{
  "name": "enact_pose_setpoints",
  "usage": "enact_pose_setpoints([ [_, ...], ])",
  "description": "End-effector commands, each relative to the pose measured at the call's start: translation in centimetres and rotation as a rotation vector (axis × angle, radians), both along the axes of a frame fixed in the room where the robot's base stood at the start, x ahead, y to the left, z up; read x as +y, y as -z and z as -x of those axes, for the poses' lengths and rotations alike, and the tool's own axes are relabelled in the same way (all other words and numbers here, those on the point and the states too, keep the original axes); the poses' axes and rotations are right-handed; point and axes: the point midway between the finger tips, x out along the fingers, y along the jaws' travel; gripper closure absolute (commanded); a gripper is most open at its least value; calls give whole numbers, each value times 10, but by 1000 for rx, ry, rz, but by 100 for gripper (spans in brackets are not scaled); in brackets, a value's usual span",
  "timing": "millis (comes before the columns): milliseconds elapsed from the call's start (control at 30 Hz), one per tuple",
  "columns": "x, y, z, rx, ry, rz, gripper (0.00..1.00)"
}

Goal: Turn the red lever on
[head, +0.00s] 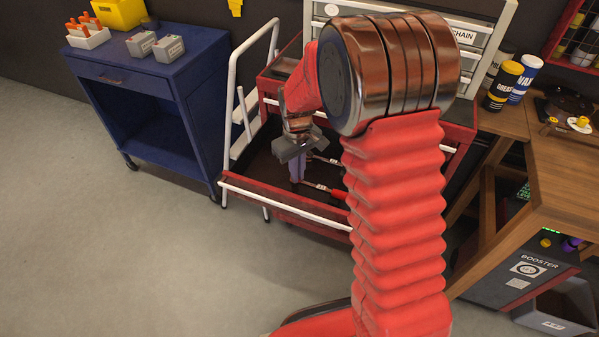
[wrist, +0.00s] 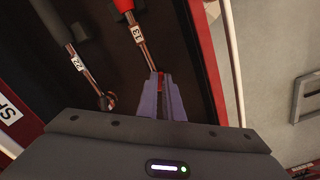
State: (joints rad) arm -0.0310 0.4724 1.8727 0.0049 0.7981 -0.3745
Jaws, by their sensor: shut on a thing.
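A metal tool marked 13, with a red handle (wrist: 123,5), lies in the dark tray of the red cart. My gripper (wrist: 159,84) is at the tool's near end, its two purple fingers close together on a small red piece there. This is possibly the red lever, mostly hidden between the fingers. In the head view my gripper (head: 296,178) reaches down into the cart tray, at the left end of the red-handled tool (head: 337,193). I cannot tell which way the lever points.
A second metal tool (wrist: 88,75) lies to the left in the wrist view. The cart's white rail (head: 285,207) runs along its front. A blue cabinet (head: 150,95) stands left, a wooden bench (head: 560,170) right. Grey floor is open at lower left.

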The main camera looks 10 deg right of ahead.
Motion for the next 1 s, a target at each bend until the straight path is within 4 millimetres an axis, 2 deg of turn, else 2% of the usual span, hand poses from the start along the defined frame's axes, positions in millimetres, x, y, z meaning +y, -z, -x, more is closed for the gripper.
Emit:
enact_pose_setpoints([
  [67, 0, 0, 0, 1, 0, 0, 100],
  [100, 0, 0, 0, 1, 0, 0, 92],
  [367, 0, 0, 0, 0, -1, 0, 74],
  [733, 0, -5, -1, -2, -2, 0, 74],
  [867, 0, -18, -1, -3, -2, 0, 74],
  [1000, 0, -39, -1, -4, -2, 0, 74],
])
